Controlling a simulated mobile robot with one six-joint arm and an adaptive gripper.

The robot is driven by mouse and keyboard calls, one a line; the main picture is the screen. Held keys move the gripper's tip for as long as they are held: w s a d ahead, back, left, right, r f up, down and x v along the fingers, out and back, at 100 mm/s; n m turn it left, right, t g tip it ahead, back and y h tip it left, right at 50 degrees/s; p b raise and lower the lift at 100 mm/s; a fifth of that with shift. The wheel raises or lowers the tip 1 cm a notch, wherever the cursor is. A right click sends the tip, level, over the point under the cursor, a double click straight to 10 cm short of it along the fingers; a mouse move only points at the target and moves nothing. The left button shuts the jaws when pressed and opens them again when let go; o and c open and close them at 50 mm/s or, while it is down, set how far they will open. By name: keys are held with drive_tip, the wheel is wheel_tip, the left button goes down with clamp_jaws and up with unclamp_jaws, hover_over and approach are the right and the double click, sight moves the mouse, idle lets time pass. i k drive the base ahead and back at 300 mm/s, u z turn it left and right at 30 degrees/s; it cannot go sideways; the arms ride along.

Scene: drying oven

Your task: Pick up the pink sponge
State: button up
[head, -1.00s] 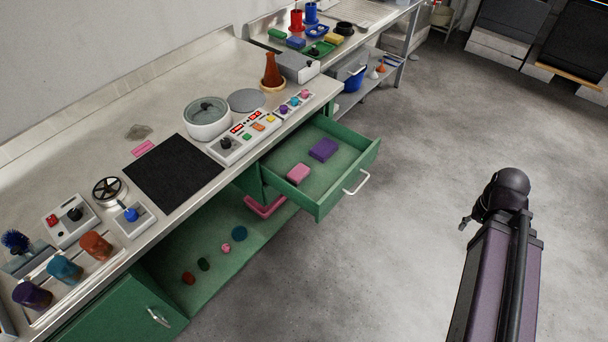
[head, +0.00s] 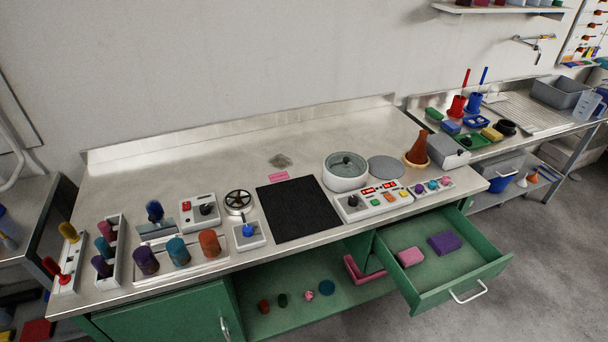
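A pink block (head: 410,256), which looks like the pink sponge, lies in the open green drawer (head: 452,291) at the lower right of the head view. A purple block (head: 445,243) of similar shape lies to its right in the same drawer, with a gap between them. My gripper is not in view.
The steel counter (head: 130,185) carries a pot (head: 345,172), a button panel (head: 372,202) and several coloured cups. The drawer juts out with its handle (head: 468,293) in front. An open shelf (head: 345,306) lies below left; grey floor is clear at right.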

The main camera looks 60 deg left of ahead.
sight(408, 258)
drive_tip(key=u, duration=0.8)
drive_tip(key=i, duration=0.15)
drive_tip(key=u, duration=0.1)
